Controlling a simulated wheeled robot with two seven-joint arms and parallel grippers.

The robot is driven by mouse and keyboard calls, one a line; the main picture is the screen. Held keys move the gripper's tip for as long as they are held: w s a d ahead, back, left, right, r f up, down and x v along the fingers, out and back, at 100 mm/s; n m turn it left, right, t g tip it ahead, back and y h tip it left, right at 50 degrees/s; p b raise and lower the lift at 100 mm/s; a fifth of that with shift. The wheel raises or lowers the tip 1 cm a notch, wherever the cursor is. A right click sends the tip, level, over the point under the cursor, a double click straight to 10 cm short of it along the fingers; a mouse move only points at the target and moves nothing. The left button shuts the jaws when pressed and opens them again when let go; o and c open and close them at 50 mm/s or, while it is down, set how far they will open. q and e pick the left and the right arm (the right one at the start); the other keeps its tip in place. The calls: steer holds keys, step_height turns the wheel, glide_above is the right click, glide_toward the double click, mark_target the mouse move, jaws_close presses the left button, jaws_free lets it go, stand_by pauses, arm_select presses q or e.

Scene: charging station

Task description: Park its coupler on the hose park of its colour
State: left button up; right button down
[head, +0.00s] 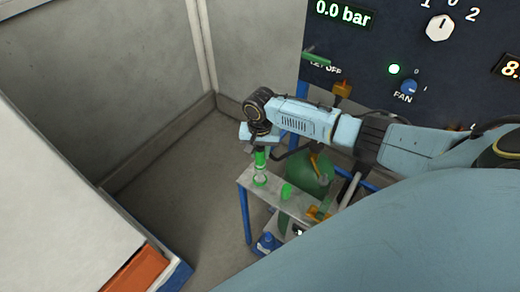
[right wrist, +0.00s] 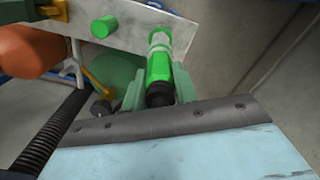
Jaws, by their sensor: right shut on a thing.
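My right gripper (head: 258,146) points down over the left end of a grey metal shelf (head: 247,178). It is shut on a green coupler (head: 260,159) with a dark end; the coupler also shows between the fingers in the right wrist view (right wrist: 158,68). Below the green body is a clear or silvery section with a green ring at shelf level. I cannot tell whether this lower part belongs to the coupler or to a green park under it. A short green peg (head: 286,191) stands on the shelf beside it, also in the right wrist view (right wrist: 104,27). My left gripper is out of view.
A dark panel (head: 360,45) with readouts and a blue FAN knob (head: 409,87) stands behind. Orange fittings (head: 318,213) and a blue one (head: 267,243) sit near the shelf. A white-topped cabinet (head: 60,190) is at left. Bare floor (head: 190,165) lies between.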

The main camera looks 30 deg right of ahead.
mark_target(260, 161)
steer(key=shift+p, duration=0.45)
stand_by(0.4)
steer(key=shift+f+b, duration=1.6)
steer(key=shift+f, duration=1)
steer(key=c, duration=1)
jaws_free()
steer(key=shift+r, duration=0.1)
step_height(260, 161, up, 13)
steer(key=shift+r+p, duration=0.1)
steer(key=shift+p, duration=0.45)
